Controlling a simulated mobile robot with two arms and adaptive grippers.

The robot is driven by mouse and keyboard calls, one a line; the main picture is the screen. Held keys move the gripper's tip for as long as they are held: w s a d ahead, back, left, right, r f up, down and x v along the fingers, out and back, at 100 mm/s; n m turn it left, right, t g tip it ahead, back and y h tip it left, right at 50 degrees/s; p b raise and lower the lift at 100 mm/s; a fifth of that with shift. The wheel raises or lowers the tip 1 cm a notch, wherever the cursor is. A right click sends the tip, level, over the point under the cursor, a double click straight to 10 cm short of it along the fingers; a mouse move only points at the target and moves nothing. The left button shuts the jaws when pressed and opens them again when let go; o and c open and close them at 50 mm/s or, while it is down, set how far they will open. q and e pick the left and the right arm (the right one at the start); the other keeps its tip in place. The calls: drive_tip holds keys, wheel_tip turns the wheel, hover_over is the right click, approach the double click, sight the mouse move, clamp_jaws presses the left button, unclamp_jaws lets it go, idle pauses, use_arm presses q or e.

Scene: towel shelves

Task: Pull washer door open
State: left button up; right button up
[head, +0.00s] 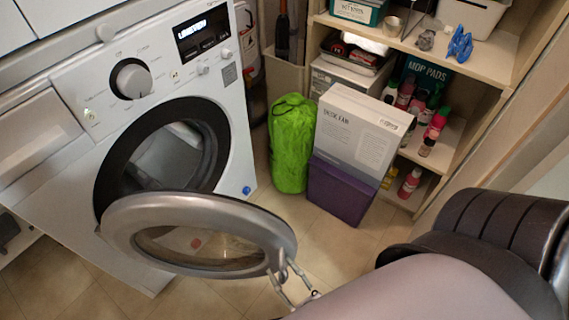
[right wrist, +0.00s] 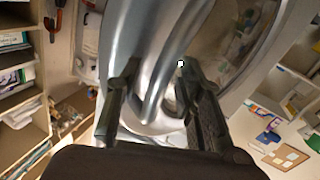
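The white washer (head: 69,135) stands at the left in the head view, with its round dark opening showing. Its silver-rimmed round door (head: 126,209) stands wide open, swung out in front of the washer. My right gripper (head: 286,274) is at the door's free edge, at the right end of the rim. In the right wrist view, the two dark fingers of my right gripper (right wrist: 157,72) are spread apart, with part of the silver door (right wrist: 148,52) between them. Whether either finger touches the door is unclear. My left gripper is not in view.
Tiled floor (head: 75,280) is clear at the lower left.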

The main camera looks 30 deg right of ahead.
drive_tip(key=shift+s, duration=0.2)
drive_tip(key=s, duration=1.1)
drive_tip(key=shift+s+d, duration=0.15)
drive_tip(key=shift+s, duration=0.15)
drive_tip(key=shift+c, duration=0.6)
